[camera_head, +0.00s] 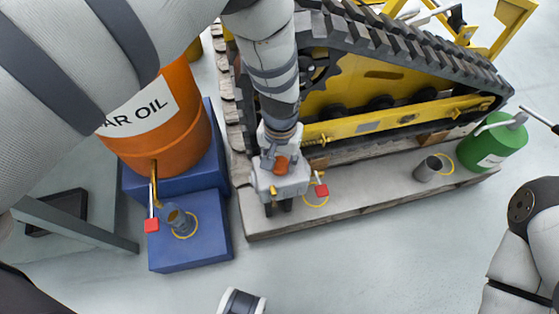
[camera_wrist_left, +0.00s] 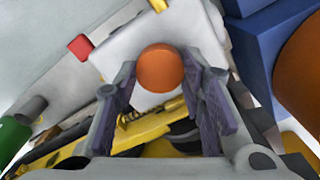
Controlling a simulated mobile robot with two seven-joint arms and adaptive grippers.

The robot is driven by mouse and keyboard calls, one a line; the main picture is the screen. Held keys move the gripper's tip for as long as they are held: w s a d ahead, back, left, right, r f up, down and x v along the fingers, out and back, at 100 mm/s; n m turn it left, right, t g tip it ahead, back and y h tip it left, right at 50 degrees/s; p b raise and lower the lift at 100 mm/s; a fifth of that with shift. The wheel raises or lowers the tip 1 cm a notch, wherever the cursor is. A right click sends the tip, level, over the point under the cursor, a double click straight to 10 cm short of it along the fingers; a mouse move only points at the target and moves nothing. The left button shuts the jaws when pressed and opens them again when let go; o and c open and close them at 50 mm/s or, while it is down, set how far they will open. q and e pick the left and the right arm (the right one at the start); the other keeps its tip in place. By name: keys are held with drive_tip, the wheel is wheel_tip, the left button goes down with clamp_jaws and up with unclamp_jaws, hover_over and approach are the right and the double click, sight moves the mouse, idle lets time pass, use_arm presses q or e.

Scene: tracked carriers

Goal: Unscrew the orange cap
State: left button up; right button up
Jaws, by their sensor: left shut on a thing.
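The orange cap (camera_head: 281,164) shows at my left gripper, over the near end of the grey platform. In the left wrist view, the round cap (camera_wrist_left: 160,68) sits between the two dark finger pads, in front of a light grey body (camera_wrist_left: 115,55). My left gripper (camera_head: 281,158) points down from above and is shut on the cap. Its fingers (camera_wrist_left: 160,75) stand on either side of the cap, and the contact itself is hard to make out. My right arm (camera_head: 520,250) is at the right edge, and its gripper is out of frame.
A yellow tracked carrier (camera_head: 380,85) stands behind on the platform (camera_head: 350,205). A red-ended lever (camera_head: 321,190) is close to the gripper's right. A blue block (camera_head: 190,250) and orange drum (camera_head: 165,135) stand left. A grey cup (camera_head: 427,169) and green can (camera_head: 493,143) are right.

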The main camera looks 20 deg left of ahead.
use_arm(q)
drive_tip(key=shift+n, duration=1)
drive_tip(key=n, duration=0.5)
drive_tip(key=shift+n, duration=0.3)
drive_tip(key=n, duration=0.4)
drive_tip(key=o, duration=1)
drive_tip(key=shift+o, duration=0.2)
